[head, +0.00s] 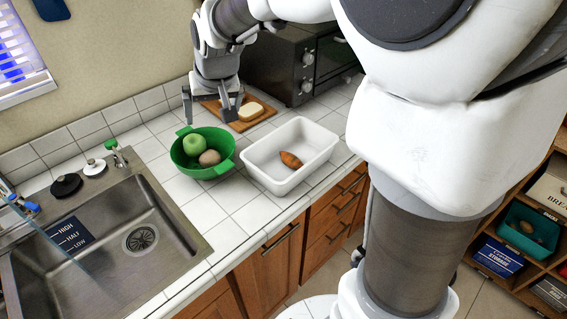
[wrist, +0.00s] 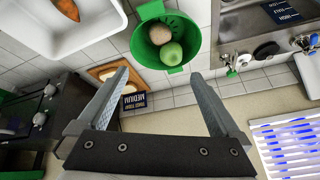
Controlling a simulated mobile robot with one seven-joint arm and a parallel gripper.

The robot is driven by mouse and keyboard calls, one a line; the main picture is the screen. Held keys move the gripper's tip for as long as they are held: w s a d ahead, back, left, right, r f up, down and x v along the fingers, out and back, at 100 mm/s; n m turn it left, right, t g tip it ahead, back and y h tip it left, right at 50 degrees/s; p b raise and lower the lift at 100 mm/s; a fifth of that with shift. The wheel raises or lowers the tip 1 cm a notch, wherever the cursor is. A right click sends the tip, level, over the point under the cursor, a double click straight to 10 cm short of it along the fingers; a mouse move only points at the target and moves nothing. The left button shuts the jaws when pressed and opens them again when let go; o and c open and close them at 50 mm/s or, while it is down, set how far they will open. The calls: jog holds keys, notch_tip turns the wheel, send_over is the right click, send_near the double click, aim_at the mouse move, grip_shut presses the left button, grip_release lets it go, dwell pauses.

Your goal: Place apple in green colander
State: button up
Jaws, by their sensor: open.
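The green apple (head: 194,145) lies inside the green colander (head: 222,167), beside a brown potato-like item (head: 210,158). In the wrist view the apple (wrist: 171,54) and the colander (wrist: 150,11) show at the top. My gripper (head: 213,108) is open and empty, above the counter behind the colander and apart from the apple. In the wrist view its two fingers (wrist: 162,82) are spread wide with nothing between them.
A white tub (head: 327,148) with an orange-brown sweet-potato-like item (head: 290,160) stands right of the colander. A cutting board (head: 262,116) with a pale block (head: 251,111) lies behind. A toaster oven (head: 300,65) stands back right, a sink (head: 105,240) front left.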

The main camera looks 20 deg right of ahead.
jog(key=s+d+r, duration=0.1)
jog(key=s+d, duration=0.3)
jog(key=s, duration=0.8)
jog(key=s+d+r+h, duration=0.1)
jog(key=s+d, duration=0.3)
jog(key=s, duration=0.8)
jog(key=shift+s+r, duration=0.3)
jog(key=shift+r, duration=0.2)
